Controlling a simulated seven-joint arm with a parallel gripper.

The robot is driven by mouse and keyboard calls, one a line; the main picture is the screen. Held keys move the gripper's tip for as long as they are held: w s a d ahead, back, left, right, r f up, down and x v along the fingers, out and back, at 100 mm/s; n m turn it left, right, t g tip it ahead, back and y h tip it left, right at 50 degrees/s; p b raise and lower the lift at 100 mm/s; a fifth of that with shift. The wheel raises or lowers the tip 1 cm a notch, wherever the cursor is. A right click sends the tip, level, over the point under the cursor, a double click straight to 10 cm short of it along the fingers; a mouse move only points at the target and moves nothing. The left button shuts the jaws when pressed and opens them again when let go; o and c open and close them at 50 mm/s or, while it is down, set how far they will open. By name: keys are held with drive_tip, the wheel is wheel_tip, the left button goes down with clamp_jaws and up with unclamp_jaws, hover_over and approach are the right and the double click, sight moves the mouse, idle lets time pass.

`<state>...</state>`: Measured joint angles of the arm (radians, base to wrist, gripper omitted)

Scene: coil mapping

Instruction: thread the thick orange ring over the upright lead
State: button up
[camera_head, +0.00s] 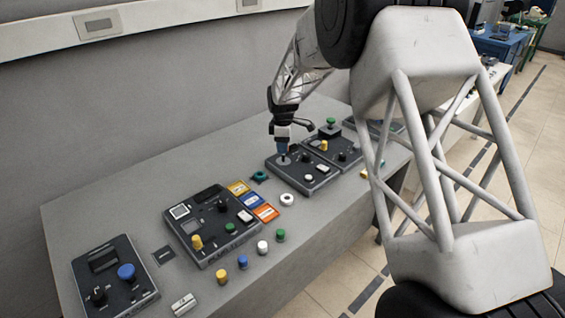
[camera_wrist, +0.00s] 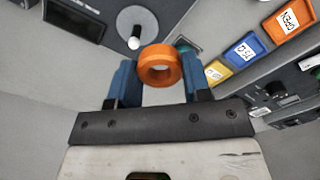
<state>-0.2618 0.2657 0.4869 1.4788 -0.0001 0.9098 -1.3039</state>
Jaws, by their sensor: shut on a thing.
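The thick orange ring (camera_wrist: 160,60) is held between the blue fingertips of my gripper (camera_wrist: 160,72) in the wrist view. My gripper (camera_head: 283,149) also shows in the head view, low over the dark panel (camera_head: 303,174); the ring cannot be made out there. The upright lead, a short post with a white tip (camera_wrist: 134,42), stands on a round grey disc (camera_wrist: 138,22) in the wrist view. In that view the tip lies just left of and above the ring, outside its hole. The height gap between ring and tip is hard to judge.
A teal ring (camera_head: 260,176) and a white ring (camera_head: 287,199) lie on the grey bench beside the panel. Yellow, blue and orange labelled trays (camera_head: 266,213) lie to the left. Other control panels (camera_head: 212,224) and several knobs stand around.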

drive_tip(key=shift+w+r, duration=0.25)
drive_tip(key=shift+w, duration=0.6)
drive_tip(key=shift+w+r, duration=0.2)
drive_tip(key=shift+w, duration=0.6)
drive_tip(key=shift+f, duration=0.2)
drive_tip(key=shift+f, duration=2.4)
drive_tip(key=shift+f, duration=0.55)
drive_tip(key=o, duration=1.5)
drive_tip(key=shift+r, duration=0.15)
drive_tip(key=shift+r, duration=3.35)
